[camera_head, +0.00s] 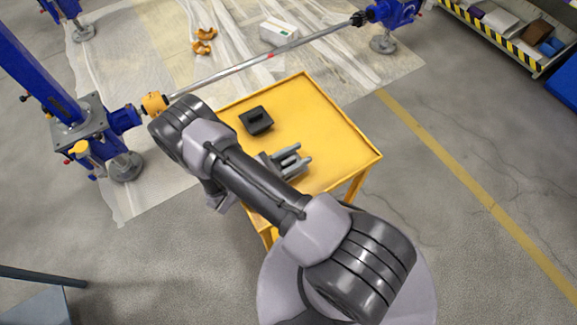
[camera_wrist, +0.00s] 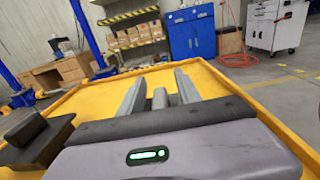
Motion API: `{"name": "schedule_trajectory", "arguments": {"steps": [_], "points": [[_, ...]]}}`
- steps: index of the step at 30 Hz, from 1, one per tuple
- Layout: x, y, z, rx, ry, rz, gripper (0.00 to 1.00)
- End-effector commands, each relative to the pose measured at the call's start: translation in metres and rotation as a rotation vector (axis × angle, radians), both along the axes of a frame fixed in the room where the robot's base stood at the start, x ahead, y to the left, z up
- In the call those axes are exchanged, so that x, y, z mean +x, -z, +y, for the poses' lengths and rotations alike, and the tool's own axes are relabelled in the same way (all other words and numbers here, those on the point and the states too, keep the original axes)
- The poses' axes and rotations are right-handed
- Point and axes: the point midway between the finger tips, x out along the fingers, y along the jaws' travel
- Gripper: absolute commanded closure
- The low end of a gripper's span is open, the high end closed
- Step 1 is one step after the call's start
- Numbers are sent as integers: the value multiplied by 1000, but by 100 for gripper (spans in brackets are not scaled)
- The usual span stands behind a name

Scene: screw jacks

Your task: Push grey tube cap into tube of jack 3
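My gripper (camera_head: 292,161) is over the yellow table in the head view, its two grey fingers spread apart. In the wrist view the fingers (camera_wrist: 160,88) point away over the table, with a gap between them. A short grey piece (camera_wrist: 161,98) shows in that gap; I cannot tell whether it is the tube cap or part of the gripper. A blue jack (camera_head: 98,140) stands at the left in the head view, and another blue jack (camera_head: 395,14) stands at the top right. No number shows on either. I cannot make out the grey cap on a tube.
The yellow table (camera_head: 340,150) carries a black block (camera_head: 257,121), also at the left in the wrist view (camera_wrist: 34,138). A long shaft (camera_head: 300,42) joins the two jacks behind the table.

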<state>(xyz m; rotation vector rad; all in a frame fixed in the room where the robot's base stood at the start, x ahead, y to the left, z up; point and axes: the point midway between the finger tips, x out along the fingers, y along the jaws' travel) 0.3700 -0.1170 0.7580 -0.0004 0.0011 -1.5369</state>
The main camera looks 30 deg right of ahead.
Motion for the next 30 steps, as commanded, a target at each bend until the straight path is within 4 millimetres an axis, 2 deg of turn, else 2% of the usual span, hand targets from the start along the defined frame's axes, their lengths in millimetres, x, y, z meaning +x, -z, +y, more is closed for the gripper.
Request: {"name": "schedule_trajectory", "arguments": {"steps": [4,10,23,30], "points": [[0,-1,0,0,0,-1,60],[0,-1,1,0,0,-1,99],[0,-3,1,0,0,-1,100],[1,-33,1,0,0,-2,100]]}}
